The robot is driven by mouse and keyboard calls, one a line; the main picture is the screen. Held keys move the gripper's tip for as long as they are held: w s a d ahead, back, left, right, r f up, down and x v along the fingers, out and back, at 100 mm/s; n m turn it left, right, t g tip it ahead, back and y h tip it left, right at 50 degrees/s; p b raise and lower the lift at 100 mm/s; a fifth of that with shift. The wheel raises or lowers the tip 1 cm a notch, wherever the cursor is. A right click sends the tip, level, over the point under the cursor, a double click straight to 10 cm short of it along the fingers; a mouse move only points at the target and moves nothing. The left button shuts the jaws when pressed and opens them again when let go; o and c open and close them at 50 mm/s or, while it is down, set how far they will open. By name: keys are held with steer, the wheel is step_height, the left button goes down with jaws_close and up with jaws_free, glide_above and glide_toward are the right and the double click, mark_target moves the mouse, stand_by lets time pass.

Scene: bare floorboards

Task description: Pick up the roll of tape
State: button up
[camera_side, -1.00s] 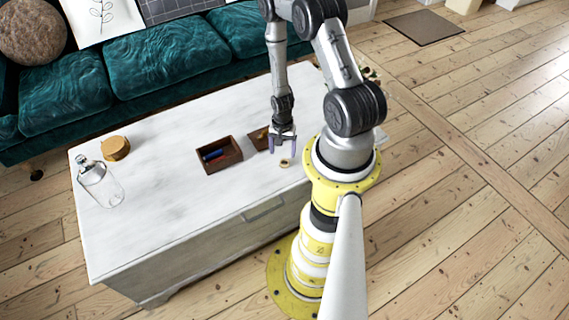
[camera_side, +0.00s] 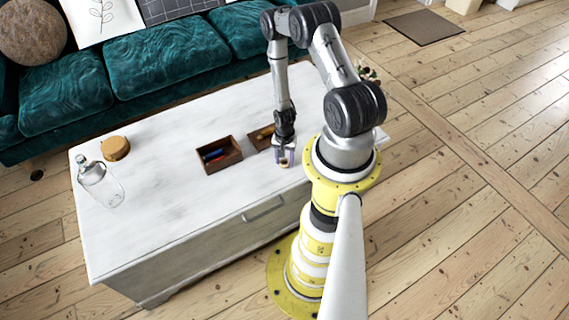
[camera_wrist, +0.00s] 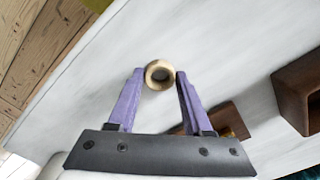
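The roll of tape (camera_wrist: 148,78) is a small tan ring lying on the white table top. In the wrist view it sits between the tips of my purple-fingered gripper (camera_wrist: 160,76), with a finger against each side and no clear gap. In the side view my gripper (camera_side: 285,160) points down at the table near its front right edge, with the tape (camera_side: 284,164) low between the fingers. The tape appears to rest on the table still.
A dark brown open box (camera_side: 233,164) with blue and red items stands left of my gripper. A second brown tray (camera_side: 255,142) lies just behind it. A glass bottle (camera_side: 100,183) and a round wooden piece (camera_side: 115,148) are at the far left. The table's middle left is clear.

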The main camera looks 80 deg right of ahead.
jaws_close()
steer(key=shift+r, duration=0.1)
